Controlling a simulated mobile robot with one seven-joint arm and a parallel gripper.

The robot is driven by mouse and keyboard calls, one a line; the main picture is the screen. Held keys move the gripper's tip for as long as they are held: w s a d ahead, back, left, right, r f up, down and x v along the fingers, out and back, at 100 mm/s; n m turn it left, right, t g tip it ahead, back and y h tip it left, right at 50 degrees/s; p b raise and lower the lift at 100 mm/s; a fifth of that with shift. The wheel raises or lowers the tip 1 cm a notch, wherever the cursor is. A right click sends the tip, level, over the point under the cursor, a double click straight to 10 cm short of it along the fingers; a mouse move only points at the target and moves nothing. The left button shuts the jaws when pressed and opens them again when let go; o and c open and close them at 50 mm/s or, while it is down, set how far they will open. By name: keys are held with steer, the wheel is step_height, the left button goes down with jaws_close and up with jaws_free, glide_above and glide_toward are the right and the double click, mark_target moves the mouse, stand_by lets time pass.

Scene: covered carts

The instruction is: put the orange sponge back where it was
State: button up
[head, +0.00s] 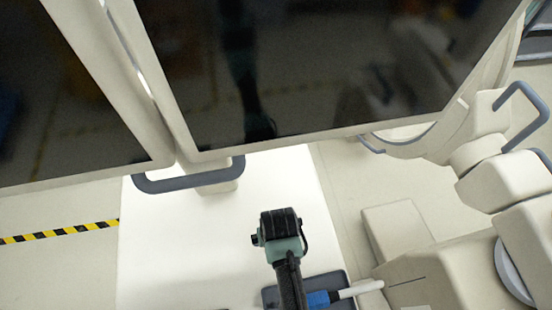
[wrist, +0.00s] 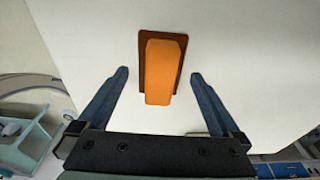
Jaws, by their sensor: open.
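In the wrist view the orange sponge (wrist: 161,82) is a plain orange block on a white surface (wrist: 245,60). A dark brown rectangle (wrist: 163,34) shows around its far end and along its sides; the near end extends past it. My gripper (wrist: 159,74) is open, one finger on each side of the sponge with a visible gap on both sides. I cannot tell how high the fingers are above the surface. In the head view the sponge does not show; my arm's end hides part of the white top (head: 170,250).
In the head view a dark tray (head: 340,277) holds a blue item with a white handle (head: 358,289). Large dark panels (head: 330,60) with a grey handle (head: 190,180) hang over the far side. Beige machinery (head: 425,260) stands at the right. Striped tape (head: 60,232) marks the floor left.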

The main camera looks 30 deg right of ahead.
step_height(320, 180, up, 11)
steer(key=s+b, duration=0.1)
steer(key=shift+s+a+f, duration=0.2)
steer(key=shift+s+a, duration=0.05)
steer(key=shift+s, duration=0.05)
stand_by(0.5)
